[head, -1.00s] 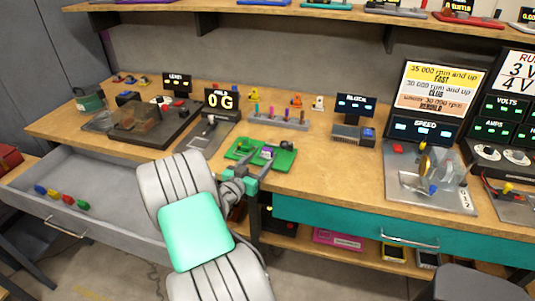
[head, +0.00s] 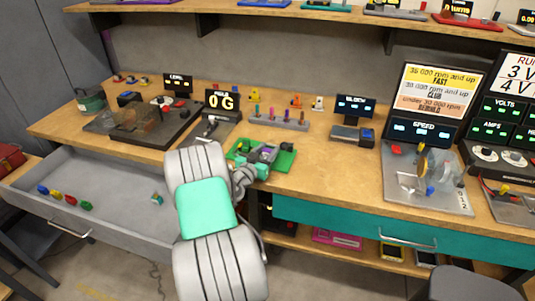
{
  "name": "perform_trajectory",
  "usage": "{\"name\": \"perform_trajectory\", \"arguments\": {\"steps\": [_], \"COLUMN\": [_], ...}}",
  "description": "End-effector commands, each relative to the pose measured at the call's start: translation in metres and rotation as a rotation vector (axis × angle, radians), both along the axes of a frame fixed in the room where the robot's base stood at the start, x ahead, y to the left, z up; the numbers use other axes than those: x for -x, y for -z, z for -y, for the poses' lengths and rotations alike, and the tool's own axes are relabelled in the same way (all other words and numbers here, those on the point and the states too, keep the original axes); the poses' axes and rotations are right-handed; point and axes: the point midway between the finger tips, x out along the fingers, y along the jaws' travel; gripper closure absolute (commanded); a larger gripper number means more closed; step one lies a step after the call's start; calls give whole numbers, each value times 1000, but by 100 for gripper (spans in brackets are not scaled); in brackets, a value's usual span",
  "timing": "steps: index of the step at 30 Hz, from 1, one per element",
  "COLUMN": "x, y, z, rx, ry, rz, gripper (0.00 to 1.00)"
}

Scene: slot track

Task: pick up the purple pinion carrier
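A small purple part (head: 267,151), which looks like the purple pinion carrier, is on or just above the green mat (head: 286,159) near the front edge of the workbench. My gripper (head: 262,155) is over the mat, right at the purple part, and partly covers it. The fingers and the part overlap in this view. I cannot tell whether the fingers touch it or are closed around it.
A rack of coloured pegs (head: 277,122) stands behind the mat. A black block device (head: 353,132) is to the right. The grey drawer (head: 100,190) is open at left with several coloured pieces. Bench right of the mat is clear.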

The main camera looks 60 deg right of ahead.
Motion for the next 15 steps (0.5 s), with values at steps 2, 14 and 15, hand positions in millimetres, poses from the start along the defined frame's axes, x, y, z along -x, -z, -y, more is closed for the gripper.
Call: {"name": "perform_trajectory", "arguments": {"steps": [2,14,15], "x": [0,0,0], "y": [0,0,0], "z": [0,0,0], "rx": [0,0,0], "ry": [0,0,0], "rz": [0,0,0], "gripper": [67,99,100]}}
